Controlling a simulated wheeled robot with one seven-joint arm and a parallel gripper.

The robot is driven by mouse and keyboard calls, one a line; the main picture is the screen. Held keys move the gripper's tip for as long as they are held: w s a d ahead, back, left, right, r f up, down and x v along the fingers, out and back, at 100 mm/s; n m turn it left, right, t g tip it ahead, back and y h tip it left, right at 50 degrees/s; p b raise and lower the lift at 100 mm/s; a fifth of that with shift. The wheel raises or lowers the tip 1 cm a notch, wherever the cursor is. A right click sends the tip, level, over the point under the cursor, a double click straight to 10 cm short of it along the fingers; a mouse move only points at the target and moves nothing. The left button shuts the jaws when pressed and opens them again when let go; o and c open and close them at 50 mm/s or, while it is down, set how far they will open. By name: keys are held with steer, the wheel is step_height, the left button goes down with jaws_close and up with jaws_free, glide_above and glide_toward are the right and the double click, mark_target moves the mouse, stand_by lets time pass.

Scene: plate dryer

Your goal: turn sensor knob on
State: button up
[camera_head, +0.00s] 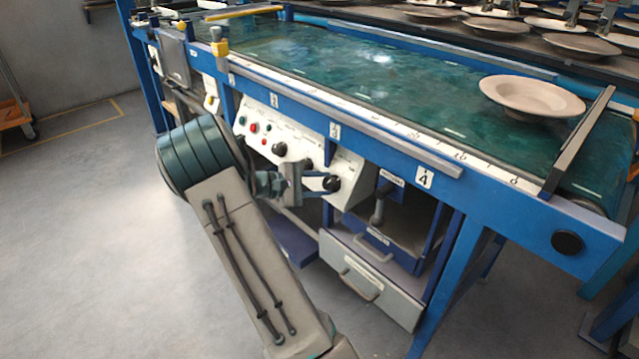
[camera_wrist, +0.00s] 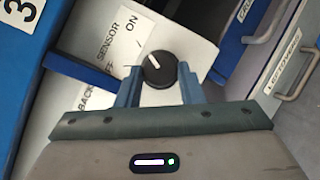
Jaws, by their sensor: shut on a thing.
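The sensor knob (camera_wrist: 159,70) is a round black dial with a white pointer line, on a white panel beside the printed words SENSOR, ON and OFF. In the wrist view its pointer slants toward the upper left. My gripper (camera_wrist: 160,82) has one finger on each side of the knob and is shut on it. In the head view my gripper (camera_head: 312,184) reaches the right end of the white control panel (camera_head: 348,165), where the sensor knob (camera_head: 332,183) shows at the fingertips.
Another black knob (camera_head: 279,149) and red buttons (camera_head: 254,127) sit further left on the panel. A blue-framed conveyor (camera_head: 380,85) with a plate (camera_head: 532,96) runs above. Drawers (camera_head: 372,280) with handles stand below right. Open floor lies at left.

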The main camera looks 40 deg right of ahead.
steer(key=shift+m+y, duration=0.3)
steer(key=shift+m, duration=0.1)
steer(key=o, duration=1)
steer(key=shift+w+a, duration=0.1)
steer(key=p+v, duration=0.4)
steer(key=v, duration=0.9)
steer(key=shift+w+a, duration=0.2)
steer(key=shift+a, duration=0.1)
